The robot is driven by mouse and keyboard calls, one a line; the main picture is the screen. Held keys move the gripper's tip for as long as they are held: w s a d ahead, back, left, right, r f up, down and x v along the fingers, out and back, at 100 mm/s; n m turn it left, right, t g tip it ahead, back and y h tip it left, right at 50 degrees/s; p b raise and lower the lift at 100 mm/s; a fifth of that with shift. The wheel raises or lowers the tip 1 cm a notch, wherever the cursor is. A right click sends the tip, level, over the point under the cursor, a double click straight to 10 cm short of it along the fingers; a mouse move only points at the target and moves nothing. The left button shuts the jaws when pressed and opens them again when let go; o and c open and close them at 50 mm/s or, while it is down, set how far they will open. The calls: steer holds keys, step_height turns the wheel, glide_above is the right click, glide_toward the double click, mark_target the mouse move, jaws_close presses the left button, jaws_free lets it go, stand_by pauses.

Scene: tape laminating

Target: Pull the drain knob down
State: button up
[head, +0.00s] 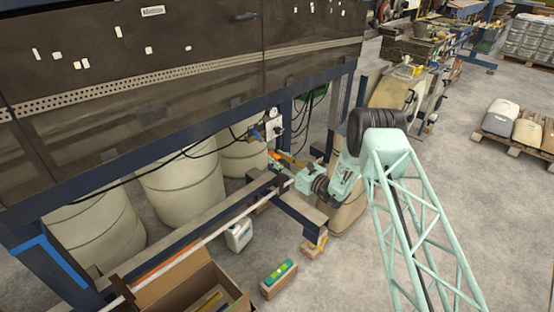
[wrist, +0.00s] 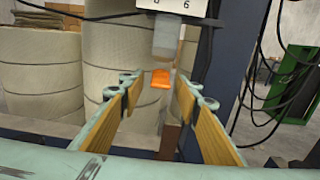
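The drain knob (wrist: 160,80) is a small orange piece in the wrist view. It hangs under the grey bowl (wrist: 166,38) of a unit with a white gauge box above it. My gripper (wrist: 157,82) is open, with its wood-coloured finger pads left and right of the knob and a visible gap on both sides. Nothing is held. In the head view my gripper (head: 283,162) reaches in under the machine's frame, just below the white gauge unit (head: 273,129). The knob is too small to make out surely there.
A dark blue post (wrist: 232,70) stands close right of my gripper, with black hanging cables (wrist: 270,95) beyond. Large pale drums (head: 180,190) stand behind and left. A frame rail (head: 215,215) runs below the gripper. An open cardboard box (head: 190,285) sits at front left.

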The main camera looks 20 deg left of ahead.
steer(key=v, duration=1.1)
steer(key=shift+d, duration=0.2)
stand_by(0.4)
